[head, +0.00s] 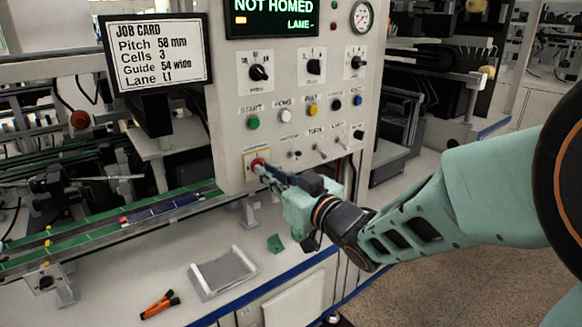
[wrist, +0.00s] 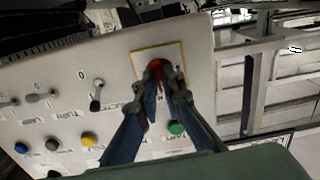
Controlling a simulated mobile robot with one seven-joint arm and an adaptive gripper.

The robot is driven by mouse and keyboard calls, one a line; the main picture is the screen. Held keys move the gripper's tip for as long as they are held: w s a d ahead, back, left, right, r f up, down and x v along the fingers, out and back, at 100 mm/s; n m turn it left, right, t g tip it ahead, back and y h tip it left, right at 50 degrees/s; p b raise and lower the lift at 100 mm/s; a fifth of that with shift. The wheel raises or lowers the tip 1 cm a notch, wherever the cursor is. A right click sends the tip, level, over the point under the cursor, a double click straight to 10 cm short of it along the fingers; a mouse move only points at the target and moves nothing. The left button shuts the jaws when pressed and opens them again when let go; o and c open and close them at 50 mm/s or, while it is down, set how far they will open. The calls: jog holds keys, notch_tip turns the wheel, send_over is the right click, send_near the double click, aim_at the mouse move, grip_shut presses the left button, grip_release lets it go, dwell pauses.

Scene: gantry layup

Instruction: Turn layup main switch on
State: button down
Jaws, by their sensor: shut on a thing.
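The main switch (head: 258,163) is a red knob on a yellow-edged plate at the lower left of the grey control panel (head: 228,100). In the wrist view the red knob (wrist: 156,68) shows between the fingertips. My gripper (head: 264,170) is shut on the red knob, reaching it from the right. The fingers hide part of the knob, and its exact turn angle is hard to tell. The display (head: 272,16) above is lit and reads "NOT HOMED" and "LANE-".
Buttons, such as the green start button (head: 253,122), and small toggles (head: 295,154) sit close to my gripper on the panel. A job card (head: 157,55) stands at left. A grey tray (head: 222,273) and an orange-black tool (head: 160,304) lie on the bench below.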

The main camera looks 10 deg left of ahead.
jog(key=shift+m, duration=0.5)
jog(key=c, duration=2.1)
grip_release()
jog(key=v, duration=0.7)
jog(key=shift+s+d, duration=0.15)
jog(key=shift+s, duration=0.05)
